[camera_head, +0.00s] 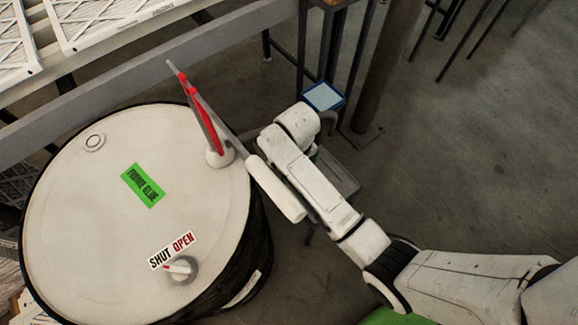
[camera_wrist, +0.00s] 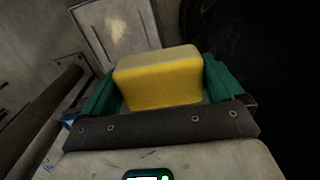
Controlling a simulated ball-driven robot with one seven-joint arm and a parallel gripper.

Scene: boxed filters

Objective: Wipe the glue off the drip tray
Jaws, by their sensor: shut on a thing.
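My gripper (camera_wrist: 158,82) is shut on a yellow sponge (camera_wrist: 157,90), with one green finger on each side of it. In the head view my arm hides the gripper and the sponge. A pale grey metal tray (camera_wrist: 118,28), which looks like the drip tray, lies beyond the sponge in the wrist view. Part of a grey tray-like surface (camera_head: 339,176) shows beside my arm in the head view, right of the drum. I cannot make out glue on it. Whether the sponge touches the tray is not clear.
A large drum (camera_head: 80,220) with a green label stands at the left. Its valve knob (camera_head: 180,268) has SHUT and OPEN marks. A rail (camera_head: 110,90) and boxed filters (camera_head: 120,15) lie behind.

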